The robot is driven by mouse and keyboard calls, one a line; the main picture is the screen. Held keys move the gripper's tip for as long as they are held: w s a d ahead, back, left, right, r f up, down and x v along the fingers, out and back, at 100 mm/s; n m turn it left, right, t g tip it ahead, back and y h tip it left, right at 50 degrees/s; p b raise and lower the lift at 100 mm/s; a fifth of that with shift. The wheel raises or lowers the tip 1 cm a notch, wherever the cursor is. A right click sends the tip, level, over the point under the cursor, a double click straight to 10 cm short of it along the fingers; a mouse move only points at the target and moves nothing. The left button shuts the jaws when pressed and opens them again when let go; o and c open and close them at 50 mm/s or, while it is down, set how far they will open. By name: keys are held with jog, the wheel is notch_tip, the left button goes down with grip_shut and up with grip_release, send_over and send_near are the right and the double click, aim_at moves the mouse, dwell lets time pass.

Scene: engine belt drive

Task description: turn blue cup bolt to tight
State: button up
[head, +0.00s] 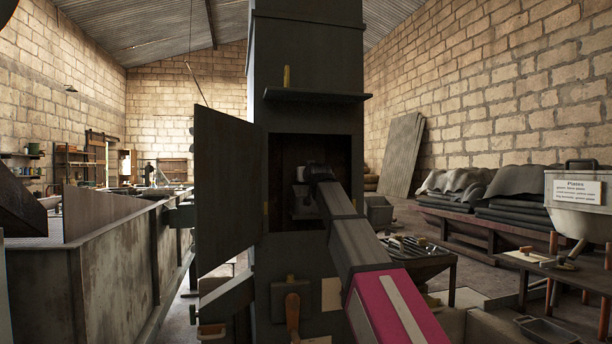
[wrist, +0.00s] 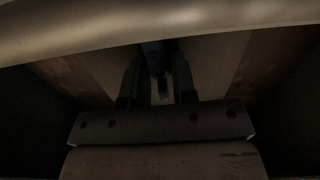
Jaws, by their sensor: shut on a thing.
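In the wrist view, the two green fingers of my gripper (wrist: 157,88) point away into a dark space. A dark blue part, which looks like the blue cup bolt (wrist: 154,58), stands between them, and my gripper is shut on it. The light is too low to tell the bolt's angle or how tight it is. In the head view, my arm reaches into the square opening of a dark metal cabinet (head: 305,110). My fingers and the bolt are hidden inside there.
The cabinet's door (head: 222,190) stands open to the left of the opening. A narrow shelf (head: 315,96) sticks out above it. A wooden-handled part (head: 292,312) is on the front below. A grey-walled bench (head: 120,270) stands left, and a tray table (head: 425,262) stands right.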

jog(key=shift+m, duration=0.3)
jog(key=o, duration=0.9)
jog(key=v, duration=1)
jog(key=shift+s+d, duration=0.1)
jog(key=shift+s, duration=0.3)
